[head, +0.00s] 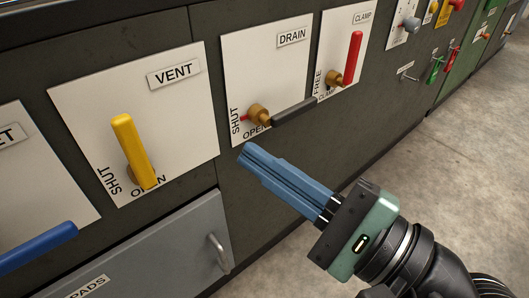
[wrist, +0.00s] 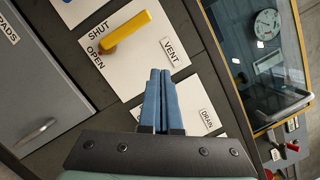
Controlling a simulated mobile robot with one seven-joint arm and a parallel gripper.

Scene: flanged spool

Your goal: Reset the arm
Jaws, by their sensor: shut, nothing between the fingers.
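My gripper (head: 246,158) has blue fingers, shut with nothing between them. In the head view it is in front of the panel, below the DRAIN plate (head: 285,65), and looks apart from it. In the wrist view the shut fingers (wrist: 160,75) point up the picture, over the panel between the VENT plate (wrist: 172,62) and the DRAIN plate. The yellow VENT handle (head: 134,150) stands near upright in the head view. The black DRAIN handle (head: 294,111) points to the right, roughly level. The red CLAMP handle (head: 353,58) stands upright.
A blue handle (head: 38,247) is at the lower left. A grey door (head: 170,262) with a bar pull (head: 218,252) is below the plates. Small knobs (head: 411,24) and levers sit farther right. The concrete floor (head: 470,150) at right is clear. The wrist view shows a glass-fronted gauge (wrist: 266,25).

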